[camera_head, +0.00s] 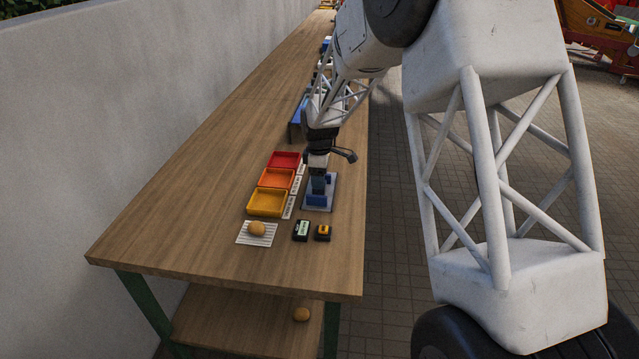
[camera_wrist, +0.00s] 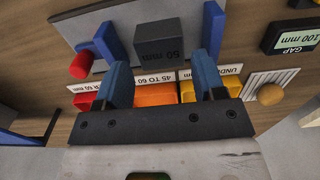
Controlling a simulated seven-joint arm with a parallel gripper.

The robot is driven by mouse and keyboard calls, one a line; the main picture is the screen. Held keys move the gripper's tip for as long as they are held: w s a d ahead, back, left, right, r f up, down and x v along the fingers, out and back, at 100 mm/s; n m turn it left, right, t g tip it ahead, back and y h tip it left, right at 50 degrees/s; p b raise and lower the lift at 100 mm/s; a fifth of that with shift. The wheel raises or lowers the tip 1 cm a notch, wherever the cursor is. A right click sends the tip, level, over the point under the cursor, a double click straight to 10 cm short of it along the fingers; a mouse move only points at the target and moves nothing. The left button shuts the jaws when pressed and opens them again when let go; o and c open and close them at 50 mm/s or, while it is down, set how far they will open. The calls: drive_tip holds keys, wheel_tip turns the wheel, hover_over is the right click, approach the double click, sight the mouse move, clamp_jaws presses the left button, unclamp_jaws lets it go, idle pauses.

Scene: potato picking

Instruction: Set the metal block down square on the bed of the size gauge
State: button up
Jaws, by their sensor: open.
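The metal block (camera_wrist: 160,45) is dark grey and marked "50 mm". In the wrist view it is at the upper middle, over the grey bed of the size gauge (camera_wrist: 82,22) and between the gauge's two blue jaws. It looks roughly square to them; whether its underside rests flat is hidden. My gripper (camera_wrist: 161,72) is open, its blue fingers apart with visible gaps on both sides of the block. In the head view the gauge (camera_head: 330,192) is near the table's right edge, with my gripper above it; the arm partly hides the block.
Red (camera_head: 285,160), orange (camera_head: 276,178) and yellow (camera_head: 267,202) trays stand left of the gauge. A potato (camera_head: 257,229) lies on a white ribbed rack. A gap display (camera_wrist: 294,33) reads "100 mm", beside a small yellow-and-black device (camera_head: 322,232). The table's left side is clear.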

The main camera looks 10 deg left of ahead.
wheel_tip(320, 180, up, 8)
drive_tip(key=shift+r, duration=0.2)
idle(0.6)
idle(0.4)
drive_tip(key=s+d+r+m+t, duration=0.1)
drive_tip(key=s+d+r+m, duration=0.3)
drive_tip(key=s+d+r, duration=0.45)
drive_tip(key=s+d+r+m, duration=0.5)
drive_tip(key=s+d, duration=0.6)
drive_tip(key=s, duration=0.1)
drive_tip(key=s+d+m, duration=0.4)
drive_tip(key=s+d, duration=0.1)
drive_tip(key=s, duration=0.9)
drive_tip(key=s+d+f+m+t, duration=0.1)
drive_tip(key=s+d+m, duration=0.4)
drive_tip(key=s, duration=0.9)
drive_tip(key=shift+d+f+t, duration=0.15)
drive_tip(key=shift+d+t, duration=0.15)
drive_tip(key=shift+d, duration=0.15)
